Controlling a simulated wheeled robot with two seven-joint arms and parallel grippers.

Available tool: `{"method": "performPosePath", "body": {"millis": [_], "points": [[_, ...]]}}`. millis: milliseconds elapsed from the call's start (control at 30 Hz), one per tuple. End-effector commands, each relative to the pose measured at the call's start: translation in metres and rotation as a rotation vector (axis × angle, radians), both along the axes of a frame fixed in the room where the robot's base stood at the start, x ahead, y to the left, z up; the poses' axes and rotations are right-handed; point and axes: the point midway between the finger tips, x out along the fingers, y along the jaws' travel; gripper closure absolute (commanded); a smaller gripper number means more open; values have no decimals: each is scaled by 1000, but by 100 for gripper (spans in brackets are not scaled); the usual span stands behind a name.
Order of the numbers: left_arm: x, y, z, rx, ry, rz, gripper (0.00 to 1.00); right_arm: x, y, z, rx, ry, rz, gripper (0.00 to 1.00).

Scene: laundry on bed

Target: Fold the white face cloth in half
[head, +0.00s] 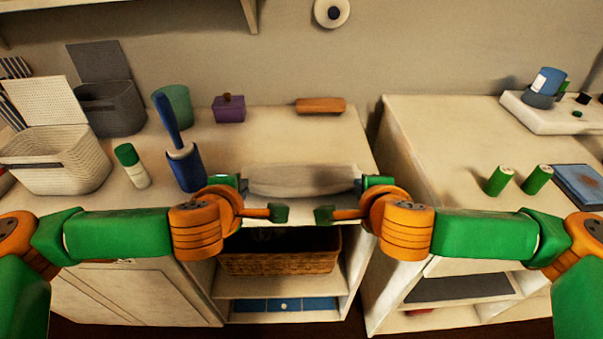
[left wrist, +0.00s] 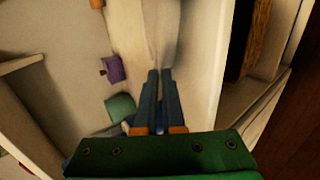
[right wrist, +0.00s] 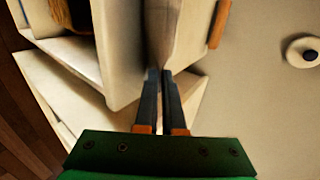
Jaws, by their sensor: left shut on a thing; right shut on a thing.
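The white face cloth (head: 303,181) is stretched between my two grippers as a greyish-white band at the counter's front edge. My left gripper (head: 243,185) is shut on its left end, and my right gripper (head: 358,185) is shut on its right end. In the left wrist view the cloth (left wrist: 165,35) runs away from the closed fingers (left wrist: 160,77). In the right wrist view the cloth (right wrist: 160,32) also extends from the closed fingers (right wrist: 160,77). I cannot tell whether its lower edge touches the counter.
A gap separates the right counter (head: 440,130), with two green cylinders (head: 498,180).

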Motion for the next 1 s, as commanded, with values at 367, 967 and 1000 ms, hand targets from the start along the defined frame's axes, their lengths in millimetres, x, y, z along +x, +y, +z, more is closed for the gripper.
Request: {"method": "performPosePath", "body": {"millis": [367, 967, 1000], "points": [[0, 0, -1, 0, -21, 0, 73, 0, 0, -1, 0, -20, 0, 72], [-12, -1, 31, -3, -25, -2, 45, -12, 0, 31, 0, -24, 2, 45], [-18, -1, 38, -3, -24, -4, 45, -18, 1, 38, 1, -23, 3, 45]]}}
